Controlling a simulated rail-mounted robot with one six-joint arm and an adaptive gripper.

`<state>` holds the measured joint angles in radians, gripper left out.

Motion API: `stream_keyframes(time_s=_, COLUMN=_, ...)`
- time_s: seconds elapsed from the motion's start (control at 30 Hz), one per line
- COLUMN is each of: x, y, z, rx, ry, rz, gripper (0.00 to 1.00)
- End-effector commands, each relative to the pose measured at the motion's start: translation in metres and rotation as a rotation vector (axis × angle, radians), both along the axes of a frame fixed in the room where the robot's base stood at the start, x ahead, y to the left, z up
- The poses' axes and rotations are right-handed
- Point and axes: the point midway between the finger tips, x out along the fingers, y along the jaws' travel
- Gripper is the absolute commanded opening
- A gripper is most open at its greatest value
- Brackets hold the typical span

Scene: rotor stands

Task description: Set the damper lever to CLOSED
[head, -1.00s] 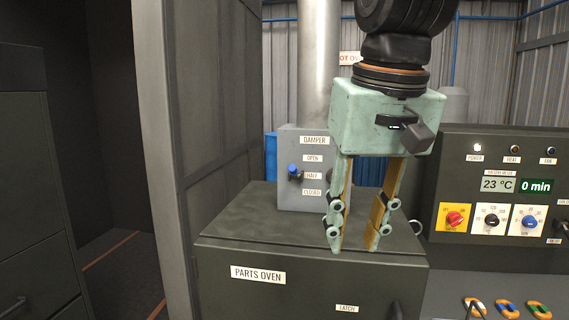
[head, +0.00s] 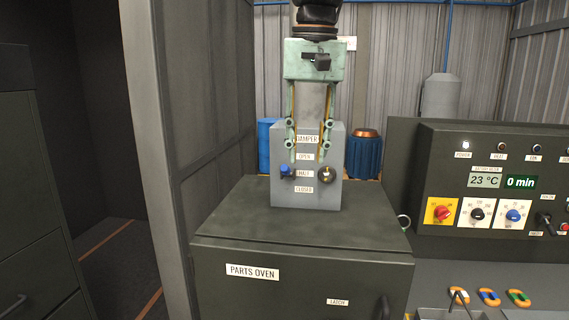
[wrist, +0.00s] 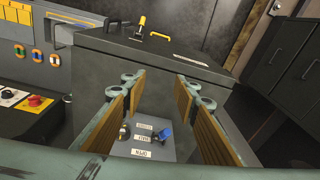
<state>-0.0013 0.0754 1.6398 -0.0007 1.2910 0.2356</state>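The grey damper box (head: 331,199) stands on top of the parts oven, with OPEN, HALF and CLOSED labels from top to bottom. The damper lever's blue knob (head: 285,169) is left of the labels, level with HALF. The knob also shows in the wrist view (wrist: 162,132), between the finger lines and close to the labels. My gripper (head: 307,159) is open and empty, pointing down over the box's upper part. Its fingers partly cover the DAMPER label; no contact with the lever shows.
A control panel (head: 420,205) with knobs stands at the right. A vertical duct rises behind the box, and a blue drum (head: 362,158) stands behind at right. A tall grey cabinet wall (head: 200,100) is at left.

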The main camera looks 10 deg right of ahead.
Motion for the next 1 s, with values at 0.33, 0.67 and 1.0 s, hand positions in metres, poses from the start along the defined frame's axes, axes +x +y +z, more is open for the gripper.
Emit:
stream_keyframes(time_s=0.33, x=0.073, y=0.0, z=0.021, rx=0.006, ry=0.041, rz=-0.045, gripper=0.28)
stream_keyframes(time_s=0.67, x=0.137, y=0.0, z=0.029, rx=0.009, ry=0.079, rz=-0.089, gripper=0.28)
stream_keyframes(time_s=1.0, x=0.194, y=0.001, z=0.027, rx=0.01, ry=0.116, rz=-0.13, gripper=0.28)
